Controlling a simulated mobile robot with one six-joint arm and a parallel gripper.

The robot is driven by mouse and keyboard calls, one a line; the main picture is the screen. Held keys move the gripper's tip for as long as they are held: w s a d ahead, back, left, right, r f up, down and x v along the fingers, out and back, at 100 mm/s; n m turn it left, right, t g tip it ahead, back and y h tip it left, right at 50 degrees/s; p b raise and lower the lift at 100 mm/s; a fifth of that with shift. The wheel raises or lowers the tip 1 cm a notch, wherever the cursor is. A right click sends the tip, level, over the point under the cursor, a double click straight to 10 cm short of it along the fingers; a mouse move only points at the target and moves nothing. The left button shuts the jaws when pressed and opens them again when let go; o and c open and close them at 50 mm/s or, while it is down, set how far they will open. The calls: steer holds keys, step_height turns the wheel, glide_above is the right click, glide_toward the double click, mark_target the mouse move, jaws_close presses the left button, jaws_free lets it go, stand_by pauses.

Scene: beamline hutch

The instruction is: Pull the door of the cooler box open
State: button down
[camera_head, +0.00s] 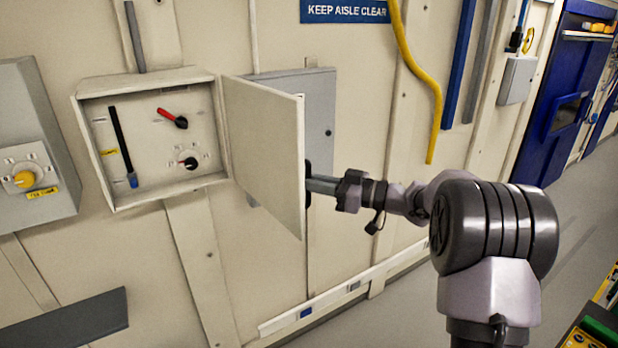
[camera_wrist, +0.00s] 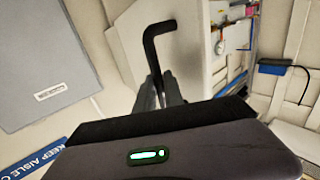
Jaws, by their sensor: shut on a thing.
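The cooler box (camera_head: 150,81) is a beige wall box, and its door (camera_head: 264,150) stands wide open, swung out on the box's right side. Inside show a red lever, a dark knob and a black vertical slot with a blue slider. My gripper (camera_head: 316,185) is at the door's outer face, partly hidden by the door edge. In the wrist view, my gripper (camera_wrist: 160,92) is shut on the black bent handle (camera_wrist: 151,45) of the door (camera_wrist: 188,55). The box interior (camera_wrist: 236,35) shows beyond the door.
A grey cabinet (camera_head: 320,100) is on the wall behind the door. A grey box with a yellow knob (camera_head: 24,180) is at the left. A yellow hose (camera_head: 420,70) hangs to the right of the blue sign (camera_head: 345,10). Open floor (camera_head: 400,295) lies below the wall.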

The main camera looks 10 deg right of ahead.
steer(key=shift+r, duration=0.25)
steer(key=c, duration=1.7)
jaws_free()
steer(key=shift+w, duration=0.1)
steer(key=shift+o, duration=1.2)
steer(key=shift+w+a+f, duration=0.1)
steer(key=shift+a+f, duration=0.05)
steer(key=shift+a, duration=0.15)
steer(key=shift+d, duration=0.2)
steer(key=b+v, duration=0.3)
steer(key=v, duration=1.4)
steer(key=shift+s, duration=0.3)
steer(key=shift+f, duration=0.1)
